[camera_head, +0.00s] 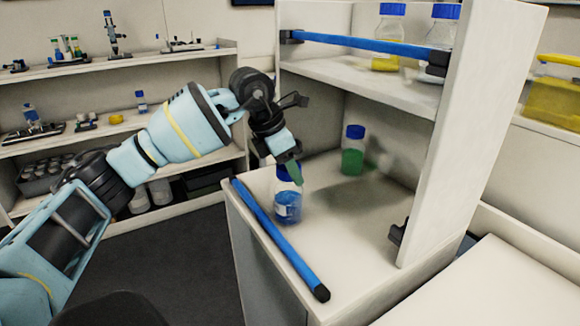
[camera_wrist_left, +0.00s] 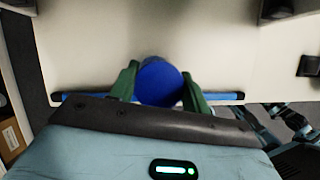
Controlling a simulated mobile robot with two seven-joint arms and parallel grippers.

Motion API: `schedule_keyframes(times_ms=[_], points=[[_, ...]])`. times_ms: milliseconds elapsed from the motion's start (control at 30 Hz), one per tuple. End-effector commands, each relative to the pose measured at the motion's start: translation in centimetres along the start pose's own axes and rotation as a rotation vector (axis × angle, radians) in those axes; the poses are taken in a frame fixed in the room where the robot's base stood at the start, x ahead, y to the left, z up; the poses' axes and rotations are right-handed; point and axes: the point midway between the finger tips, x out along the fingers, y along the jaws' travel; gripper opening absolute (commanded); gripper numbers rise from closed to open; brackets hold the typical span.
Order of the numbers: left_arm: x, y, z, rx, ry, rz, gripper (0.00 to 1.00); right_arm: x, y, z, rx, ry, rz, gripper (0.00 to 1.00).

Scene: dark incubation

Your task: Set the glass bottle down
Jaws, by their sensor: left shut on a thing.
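The glass bottle (camera_head: 288,207) with blue contents and a white label is upright at the front of the white cabinet's lower shelf (camera_head: 340,245), just behind the blue bar. In the left wrist view the blue cap (camera_wrist_left: 160,82) sits between the two green fingers (camera_wrist_left: 158,88). I cannot tell whether the bottle's base touches the shelf. My right gripper is not in view.
A blue bar (camera_head: 278,240) runs along the shelf's front edge. A bottle with green contents (camera_head: 353,155) stands further back on the same shelf. The shelf right of the held bottle is clear.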

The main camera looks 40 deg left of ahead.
Motion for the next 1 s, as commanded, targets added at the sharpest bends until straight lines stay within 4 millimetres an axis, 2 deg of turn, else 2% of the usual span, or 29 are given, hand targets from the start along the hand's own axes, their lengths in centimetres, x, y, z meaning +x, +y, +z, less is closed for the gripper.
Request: schedule_keyframes(times_ms=[100, 133, 267, 533, 667, 767, 1000], points=[[0.2, 0.0, -0.1, 0.0, -0.002, 0.0, 0.0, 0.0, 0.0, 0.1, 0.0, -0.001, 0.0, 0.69], [0.3, 0.0, -0.1, 0.0, 0.0, 0.0, 0.51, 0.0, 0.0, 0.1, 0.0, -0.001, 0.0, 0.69], [0.2, 0.0, -0.1, 0.0, 0.0, 0.0, 0.68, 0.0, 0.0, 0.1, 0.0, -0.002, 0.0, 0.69], [0.2, 0.0, -0.1, 0.0, 0.0, 0.0, 0.69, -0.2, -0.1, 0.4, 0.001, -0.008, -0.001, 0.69], [-0.4, 0.0, 0.1, 0.0, -0.001, 0.0, 0.69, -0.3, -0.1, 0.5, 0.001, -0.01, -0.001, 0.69], [-1.7, 0.0, 0.1, 0.0, -0.003, 0.001, 0.69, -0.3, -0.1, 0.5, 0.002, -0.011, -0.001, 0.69], [-6.5, 0.0, 0.1, 0.0, -0.004, 0.002, 0.69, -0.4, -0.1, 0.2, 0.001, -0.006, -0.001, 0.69]])
